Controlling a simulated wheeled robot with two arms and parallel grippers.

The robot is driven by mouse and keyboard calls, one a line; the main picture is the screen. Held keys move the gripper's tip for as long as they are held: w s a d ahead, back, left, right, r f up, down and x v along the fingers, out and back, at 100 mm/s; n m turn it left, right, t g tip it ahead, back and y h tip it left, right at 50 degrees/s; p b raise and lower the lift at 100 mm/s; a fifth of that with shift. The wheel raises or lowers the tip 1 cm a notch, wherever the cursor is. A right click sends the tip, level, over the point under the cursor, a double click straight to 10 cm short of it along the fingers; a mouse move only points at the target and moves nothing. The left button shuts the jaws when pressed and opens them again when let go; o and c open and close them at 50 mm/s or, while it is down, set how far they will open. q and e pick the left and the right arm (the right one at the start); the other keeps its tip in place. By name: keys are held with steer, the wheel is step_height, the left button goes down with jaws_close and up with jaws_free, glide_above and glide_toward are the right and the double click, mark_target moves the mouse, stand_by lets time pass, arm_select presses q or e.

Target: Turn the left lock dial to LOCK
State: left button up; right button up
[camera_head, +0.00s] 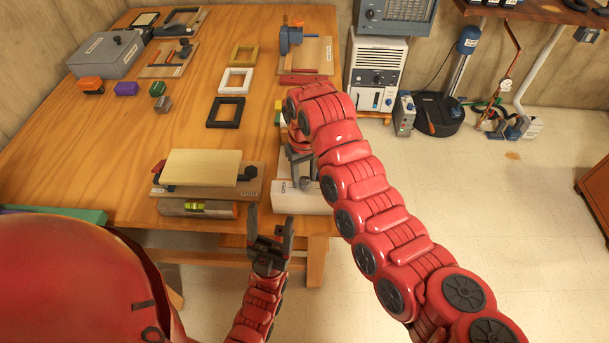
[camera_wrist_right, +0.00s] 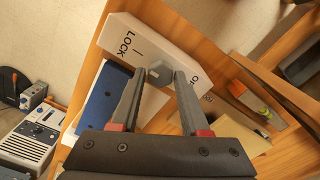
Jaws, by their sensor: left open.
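The lock box is a white block (camera_wrist_right: 130,50) on the table's front edge, lettered LOCK on one side, with a partly covered label starting with O on the other. Its small grey dial (camera_wrist_right: 158,72) sits between the two fingertips of my right gripper (camera_wrist_right: 160,80). Those fingers are apart, with a little space seeming to show around the dial; contact is unclear. In the head view the white block (camera_head: 307,203) is partly covered by my right gripper (camera_head: 300,165) and arm. My left gripper (camera_head: 269,226) is open and empty, in front of the table edge, apart from the block.
A board with a pale yellow plate (camera_head: 203,167) and a spirit level (camera_head: 197,208) lies left of the block. Empty frames (camera_head: 235,81), a grey box (camera_head: 107,53) and small coloured blocks stand farther back. The floor right of the table is clear nearby.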

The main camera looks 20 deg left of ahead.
mark_target(304, 179)
steer(key=shift+o, duration=1.4)
steer(key=shift+r, duration=0.1)
step_height(304, 179, up, 17)
steer(key=shift+r, duration=0.1)
